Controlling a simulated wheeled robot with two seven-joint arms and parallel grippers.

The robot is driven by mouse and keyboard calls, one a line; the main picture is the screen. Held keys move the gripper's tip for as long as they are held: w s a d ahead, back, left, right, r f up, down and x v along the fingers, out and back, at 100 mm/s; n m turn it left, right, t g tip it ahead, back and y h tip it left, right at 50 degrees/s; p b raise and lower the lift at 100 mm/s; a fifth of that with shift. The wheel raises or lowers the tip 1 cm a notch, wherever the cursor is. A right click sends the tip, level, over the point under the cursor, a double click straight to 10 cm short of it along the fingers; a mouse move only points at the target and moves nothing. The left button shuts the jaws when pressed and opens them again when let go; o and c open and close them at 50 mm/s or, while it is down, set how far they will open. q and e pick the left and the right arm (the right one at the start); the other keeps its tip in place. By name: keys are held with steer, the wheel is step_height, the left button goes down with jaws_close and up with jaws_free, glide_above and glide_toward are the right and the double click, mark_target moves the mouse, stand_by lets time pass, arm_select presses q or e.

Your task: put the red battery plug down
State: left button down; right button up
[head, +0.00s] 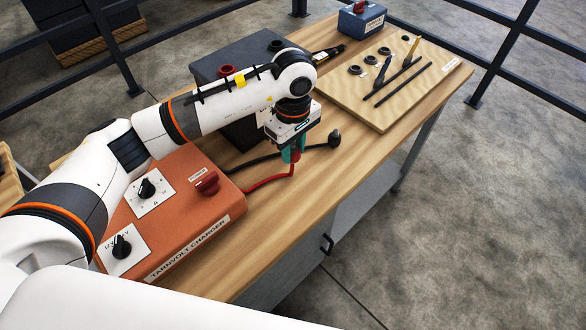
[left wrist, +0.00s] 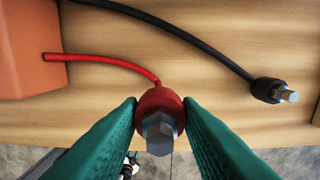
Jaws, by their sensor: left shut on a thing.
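The red battery plug (left wrist: 158,103) is between the green fingers of my left gripper (left wrist: 160,115), which is shut on it. The plug has a grey metal hex tip and a red cable (left wrist: 100,60) running to the orange charger (head: 190,215). I cannot tell whether the plug touches the table. My right gripper is not in view.
A black plug (head: 334,138) on a black cable lies on the wooden table (head: 290,205) to the right. A dark battery box (head: 235,65) stands behind my left arm. A pale board (head: 390,80) with tools and rings lies at the right, beside a blue box (head: 361,20).

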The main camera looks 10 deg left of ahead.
arm_select(q)
step_height(320, 180, down, 6)
steer(key=shift+f+p, duration=0.1)
steer(key=shift+p, duration=0.6)
steer(key=shift+f, duration=0.25)
steer(key=shift+f, duration=0.1)
steer(key=shift+f, duration=0.1)
steer(key=c, duration=1.1)
jaws_free()
steer(key=shift+o, duration=0.2)
